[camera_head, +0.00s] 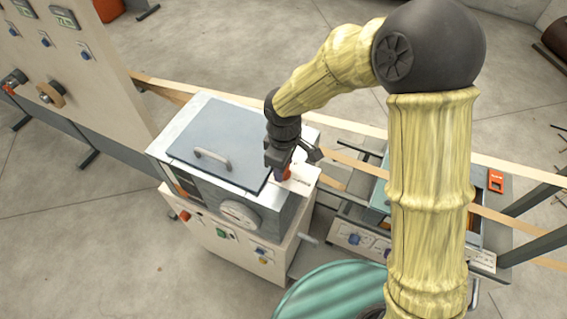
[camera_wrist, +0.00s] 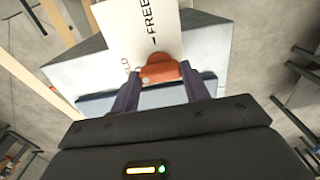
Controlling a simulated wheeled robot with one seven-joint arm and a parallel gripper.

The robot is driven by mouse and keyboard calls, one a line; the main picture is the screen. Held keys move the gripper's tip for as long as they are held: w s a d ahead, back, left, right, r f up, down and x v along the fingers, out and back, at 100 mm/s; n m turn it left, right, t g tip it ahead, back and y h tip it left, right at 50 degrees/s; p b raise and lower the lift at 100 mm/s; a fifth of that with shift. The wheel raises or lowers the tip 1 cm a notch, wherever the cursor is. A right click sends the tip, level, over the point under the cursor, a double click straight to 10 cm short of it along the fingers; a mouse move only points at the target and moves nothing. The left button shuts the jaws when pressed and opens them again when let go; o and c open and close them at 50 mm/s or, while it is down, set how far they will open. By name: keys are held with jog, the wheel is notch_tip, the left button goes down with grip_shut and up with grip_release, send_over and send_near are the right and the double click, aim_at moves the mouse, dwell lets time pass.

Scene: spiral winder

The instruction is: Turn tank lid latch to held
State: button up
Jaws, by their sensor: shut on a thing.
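The tank (camera_head: 170,144) is a pale box with a grey lid (camera_head: 235,130) lying shut on top and a curved handle on the lid. The lid latch, a red-orange piece (camera_wrist: 160,70), sits at the tank's right edge; a bit of it shows in the head view (camera_head: 287,173). My gripper (camera_head: 278,172) points down at the latch. In the wrist view its two dark fingers (camera_wrist: 158,86) are closed on either side of the latch. A white label behind it reads "FREE" and partly "LD"; the rest of that word is hidden. The latch's exact setting is hard to tell.
A control panel (camera_head: 75,75) with knobs and displays stands at the left. A tan strip (camera_head: 345,160) runs past the tank. A machine with blue knobs (camera_head: 355,240) stands at the right, and a green drum (camera_head: 330,290) is in front.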

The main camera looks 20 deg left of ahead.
jog(key=o, duration=1)
jog(key=shift+r, duration=0.1)
notch_tip(320, 180, up, 17)
jog(key=b, duration=0.2)
jog(key=shift+r+b, duration=0.15)
jog(key=shift+b, duration=0.2)
jog(key=w+d+f+m, duration=0.1)
jog(key=d+f+m, duration=0.15)
jog(key=d, duration=0.25)
jog(key=w+d+f+m+t, duration=0.1)
jog(key=d+f+m, duration=0.15)
jog(key=d, duration=0.35)
jog(key=w+d+f+m, duration=0.1)
jog(key=d+f+m, duration=0.15)
jog(key=d, duration=0.25)
jog(key=s+d+f+m, duration=0.1)
jog(key=d+m, duration=0.2)
jog(key=d, duration=0.2)
jog(key=s+d+f+m+t, duration=0.1)
jog(key=s+d+f+m, duration=0.1)
jog(key=d, duration=0.3)
jog(key=s+d+f+m, duration=0.1)
jog(key=s+d+m, duration=0.1)
jog(key=d+m, duration=0.2)
jog(key=shift+d+f+m+t, duration=0.3)
jog(key=shift+d+f+m, duration=0.05)
jog(key=shift+d, duration=0.1)
